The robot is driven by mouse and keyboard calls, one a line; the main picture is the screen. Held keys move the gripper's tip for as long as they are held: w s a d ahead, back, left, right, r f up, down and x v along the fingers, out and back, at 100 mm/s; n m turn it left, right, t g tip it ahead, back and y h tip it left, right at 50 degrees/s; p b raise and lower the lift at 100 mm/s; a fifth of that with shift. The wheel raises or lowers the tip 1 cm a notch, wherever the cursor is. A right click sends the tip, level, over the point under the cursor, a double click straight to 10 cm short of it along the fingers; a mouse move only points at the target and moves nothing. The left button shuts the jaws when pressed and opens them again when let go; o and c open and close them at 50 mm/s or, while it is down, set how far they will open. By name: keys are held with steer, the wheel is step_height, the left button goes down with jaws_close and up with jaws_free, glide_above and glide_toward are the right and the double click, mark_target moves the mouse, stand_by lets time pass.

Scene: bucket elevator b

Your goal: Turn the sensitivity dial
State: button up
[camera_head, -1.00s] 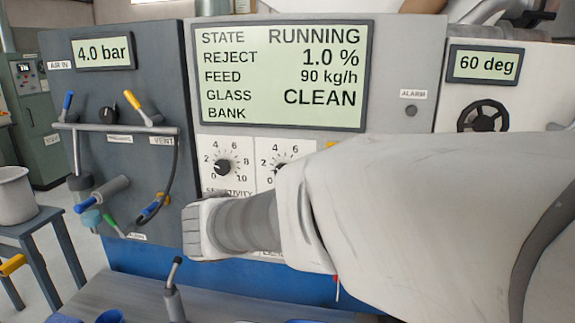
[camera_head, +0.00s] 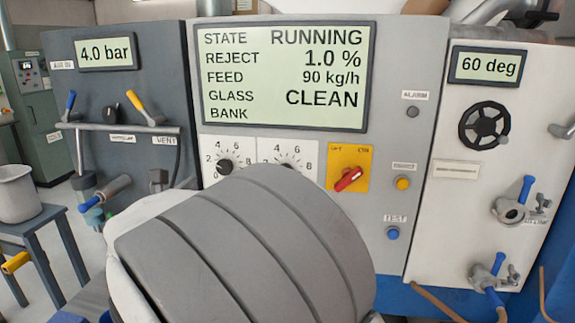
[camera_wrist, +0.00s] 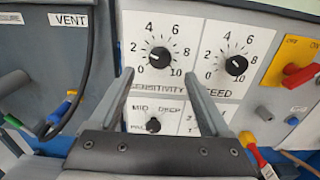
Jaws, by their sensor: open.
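The sensitivity dial is a round black knob (camera_wrist: 160,57) on a white scale plate marked 0 to 10, labelled SENSITIVITY below. In the head view the knob (camera_head: 224,166) shows just above my grey arm link. My gripper (camera_wrist: 159,74) is open and empty. In the wrist view its fingertips lie left and right of the knob's lower part, but I cannot tell how far they are from the panel. In the head view my arm hides the gripper. The knob's white mark seems to point left, near 2.
The similar FEED dial (camera_wrist: 236,65) is just to the right. A smaller MID/DEEP knob (camera_wrist: 153,125) is below. A red switch on a yellow plate (camera_head: 349,169) sits farther right. A screen (camera_head: 282,73) is above. Levers and a hose are on the left panel.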

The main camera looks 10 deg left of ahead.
mark_target(223, 168)
steer(key=w, duration=0.8)
steer(key=shift+w+d+p, duration=0.4)
jaws_close()
steer(key=shift+f+b, duration=0.1)
steer(key=shift+b, duration=0.35)
